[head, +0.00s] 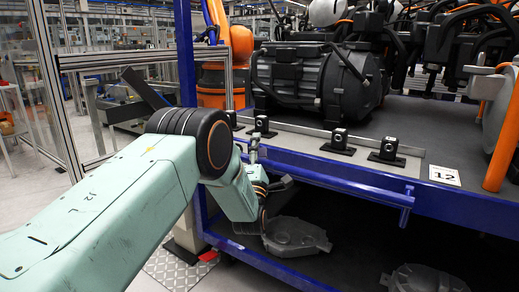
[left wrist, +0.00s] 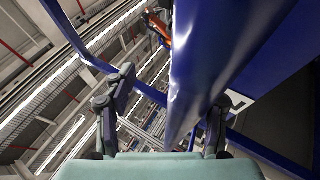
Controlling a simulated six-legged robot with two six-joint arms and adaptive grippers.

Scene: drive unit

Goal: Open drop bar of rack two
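The blue drop bar (head: 330,180) runs across the front of the rack, just below its shelf edge, and ends at a short upright blue post. My left arm reaches in from the left, and its gripper (head: 256,150) is at the bar's left part, mostly hidden behind my wrist. In the left wrist view my left gripper (left wrist: 172,100) is open, its dark fingers wide apart. A broad blue beam (left wrist: 195,75), which looks like the bar, passes between them, with a gap to the left finger. Whether the right finger touches it I cannot tell. My right gripper is out of view.
The rack shelf (head: 435,115) carries a dark drive unit (head: 315,80), small black blocks and a white "12" label (head: 444,175). Grey cast parts (head: 296,236) lie on the lower level. A blue upright (head: 186,60) and orange robot (head: 228,50) stand behind my arm.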

